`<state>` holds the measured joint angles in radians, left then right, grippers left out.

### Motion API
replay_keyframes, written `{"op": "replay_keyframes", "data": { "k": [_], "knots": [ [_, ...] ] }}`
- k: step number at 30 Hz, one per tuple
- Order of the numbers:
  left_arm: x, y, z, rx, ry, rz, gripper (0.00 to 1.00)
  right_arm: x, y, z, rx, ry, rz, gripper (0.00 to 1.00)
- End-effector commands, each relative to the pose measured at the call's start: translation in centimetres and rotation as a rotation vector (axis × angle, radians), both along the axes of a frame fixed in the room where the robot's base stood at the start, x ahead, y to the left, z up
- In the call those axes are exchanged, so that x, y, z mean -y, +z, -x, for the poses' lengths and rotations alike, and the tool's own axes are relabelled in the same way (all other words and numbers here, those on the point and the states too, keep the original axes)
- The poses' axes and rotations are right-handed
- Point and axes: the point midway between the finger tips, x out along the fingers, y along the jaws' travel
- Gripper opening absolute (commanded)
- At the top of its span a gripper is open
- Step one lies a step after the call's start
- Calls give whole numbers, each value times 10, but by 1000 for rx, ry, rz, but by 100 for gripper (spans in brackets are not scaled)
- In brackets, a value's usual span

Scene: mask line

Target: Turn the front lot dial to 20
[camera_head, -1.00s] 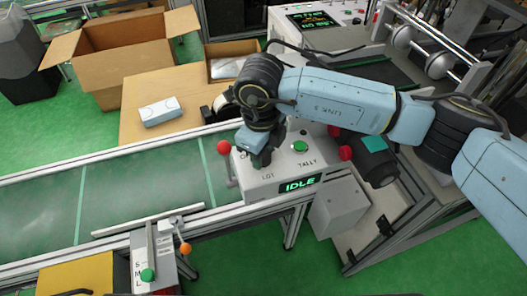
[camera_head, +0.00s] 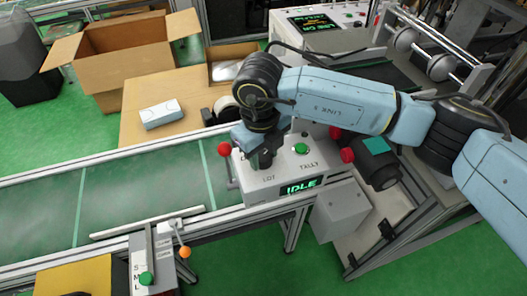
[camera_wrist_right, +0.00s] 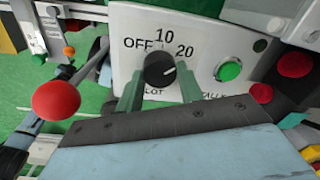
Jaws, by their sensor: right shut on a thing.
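The lot dial is a black round knob (camera_wrist_right: 159,70) on a white control box (camera_head: 285,180), with OFF, 10 and 20 printed around it in the right wrist view. A small pale mark shows on the knob's right side, towards the 20; its exact setting is hard to read. My right gripper (camera_wrist_right: 158,88) has its green fingers on either side of the knob, shut on it. In the head view, my right gripper (camera_head: 262,160) comes down over the box's left part and hides the dial. My left gripper is not in view.
A red ball-topped lever (camera_wrist_right: 56,100) stands left of the dial. A green button (camera_wrist_right: 229,71) and a red knob (camera_wrist_right: 295,64) lie to its right. The box's display (camera_head: 300,187) reads IDLE. The conveyor (camera_head: 140,190) to the left is empty.

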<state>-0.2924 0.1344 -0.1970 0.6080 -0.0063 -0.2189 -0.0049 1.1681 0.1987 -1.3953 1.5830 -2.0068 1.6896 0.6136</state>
Motion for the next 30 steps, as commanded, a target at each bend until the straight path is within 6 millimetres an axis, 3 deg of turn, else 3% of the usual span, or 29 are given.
{"op": "replay_keyframes", "data": {
  "k": [3,4,8,20,30],
  "knots": [
    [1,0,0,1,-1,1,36,0,1,-1,2,-3,-1,14],
    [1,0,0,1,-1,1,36,0,1,-1,2,-3,-1,41],
    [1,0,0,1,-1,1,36,0,1,-1,2,-2,-1,58],
    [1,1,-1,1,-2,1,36,-1,8,0,2,0,-1,59],
    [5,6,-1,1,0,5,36,-3,78,1,5,-1,-2,59]
  ]
}}
